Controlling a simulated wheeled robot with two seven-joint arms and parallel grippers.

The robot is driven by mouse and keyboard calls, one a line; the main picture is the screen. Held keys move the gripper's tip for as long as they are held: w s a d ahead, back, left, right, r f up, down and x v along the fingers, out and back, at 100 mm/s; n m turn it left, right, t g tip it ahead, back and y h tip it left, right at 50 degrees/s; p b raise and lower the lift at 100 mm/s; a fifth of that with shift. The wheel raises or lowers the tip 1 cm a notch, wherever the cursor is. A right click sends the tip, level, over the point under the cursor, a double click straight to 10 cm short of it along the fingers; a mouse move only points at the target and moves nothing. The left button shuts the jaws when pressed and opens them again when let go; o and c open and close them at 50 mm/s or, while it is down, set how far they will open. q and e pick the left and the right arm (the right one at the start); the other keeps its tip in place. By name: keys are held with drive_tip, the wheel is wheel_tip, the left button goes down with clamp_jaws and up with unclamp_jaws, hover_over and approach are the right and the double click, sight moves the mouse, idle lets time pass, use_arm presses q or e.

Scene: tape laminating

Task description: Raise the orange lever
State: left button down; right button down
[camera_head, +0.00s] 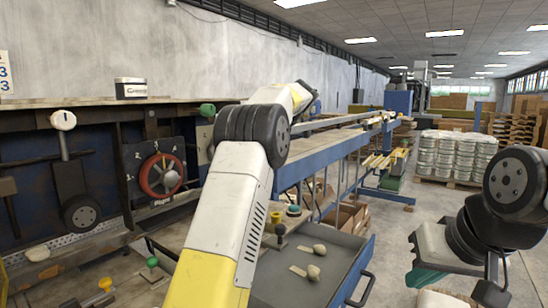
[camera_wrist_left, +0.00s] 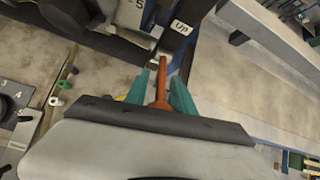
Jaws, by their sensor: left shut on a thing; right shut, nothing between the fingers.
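The orange lever (camera_wrist_left: 161,80) shows in the left wrist view as a slim orange-red bar with a wider base low in the picture. My left gripper (camera_wrist_left: 159,85) is shut on it, with one green finger on each side. In the head view my own left arm hides the lever and the left gripper. A white label reading "Up" (camera_wrist_left: 181,28) is just beyond the lever's tip. My right gripper (camera_head: 426,277) is at the lower right of the head view, shut and empty, away from the machine; only part of its green fingers shows.
A machine panel with a red handwheel (camera_head: 162,175) and a white-knobbed lever (camera_head: 63,121) stands at the left. An open grey drawer (camera_head: 330,262) holds two pale-knobbed pieces. A blue-framed conveyor (camera_head: 310,165) runs back. Stacked cans (camera_head: 455,157) stand beyond clear floor at the right.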

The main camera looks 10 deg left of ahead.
use_arm(q)
drive_tip(key=shift+w+a+r+g+h, duration=0.15)
drive_tip(key=shift+a+r+g+h, duration=0.15)
drive_tip(key=shift+r+h, duration=0.25)
drive_tip(key=c, duration=1.1)
unclamp_jaws()
drive_tip(key=shift+c, duration=0.2)
drive_tip(key=shift+f, duration=0.1)
